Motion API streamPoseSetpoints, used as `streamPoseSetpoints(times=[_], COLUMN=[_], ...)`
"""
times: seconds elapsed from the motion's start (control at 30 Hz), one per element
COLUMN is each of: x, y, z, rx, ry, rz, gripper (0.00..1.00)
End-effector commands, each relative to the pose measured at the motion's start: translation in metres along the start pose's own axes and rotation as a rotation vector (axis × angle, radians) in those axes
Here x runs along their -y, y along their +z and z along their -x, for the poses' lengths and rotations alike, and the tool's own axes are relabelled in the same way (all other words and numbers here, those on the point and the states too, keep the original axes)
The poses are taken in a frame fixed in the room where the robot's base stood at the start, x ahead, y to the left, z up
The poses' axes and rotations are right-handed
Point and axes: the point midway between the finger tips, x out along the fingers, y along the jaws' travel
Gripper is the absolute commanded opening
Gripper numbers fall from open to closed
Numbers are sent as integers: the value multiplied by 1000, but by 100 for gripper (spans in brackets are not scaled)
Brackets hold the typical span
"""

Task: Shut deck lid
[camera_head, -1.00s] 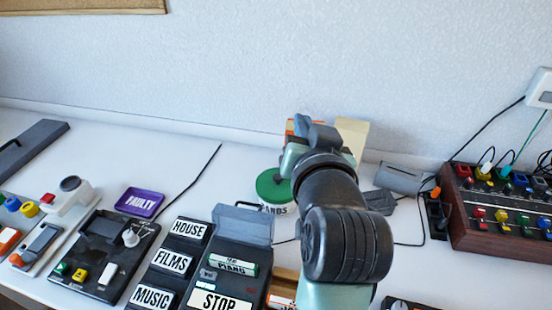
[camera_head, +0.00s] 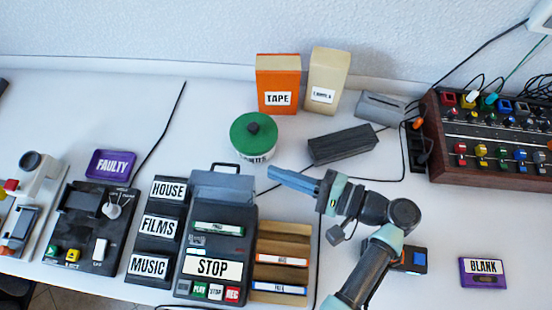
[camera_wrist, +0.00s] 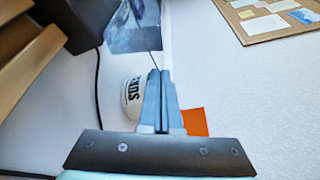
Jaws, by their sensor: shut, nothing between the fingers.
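The tape deck (camera_head: 214,250) has a STOP label and a row of buttons along its front. Its blue-grey see-through lid (camera_head: 222,184) stands raised at the back edge, open. A cassette with a green label (camera_head: 218,229) lies in the deck. My gripper (camera_head: 272,171) is shut and empty, its fingers pointing left, to the right of the raised lid with a small gap visible. In the wrist view the closed fingertips (camera_wrist: 160,74) are in the middle, and the lid (camera_wrist: 133,25) appears as a glassy panel above them.
A wooden cassette rack (camera_head: 280,252) stands right of the deck, with HOUSE, FILMS and MUSIC slots (camera_head: 158,228) on its left. A green-lidded pot (camera_head: 254,138), a TAPE box (camera_head: 278,84) and a dark block (camera_head: 342,145) stand behind. Table around the BLANK cassette (camera_head: 483,272) is clear.

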Motion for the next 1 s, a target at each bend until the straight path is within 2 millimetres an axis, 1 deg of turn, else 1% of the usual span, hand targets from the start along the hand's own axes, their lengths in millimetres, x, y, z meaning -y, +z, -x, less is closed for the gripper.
streamPoseSetpoints(times=[0.03, 0.2, 0.3, 0.4, 0.6, 1.0], x=[-1, 0, 0, 0, 0, 0], y=[2, 1, 1, 0, 0, 0], z=[-10, -43, -58, -70, -79, -79], rx=[6, 5, 4, 2, -1, -1], ry=[5, 4, 4, 3, 2, 0], rz=[-1, 1, 1, 2, 3, 10], gripper=[0, 0, 0, 0, 0, 0])
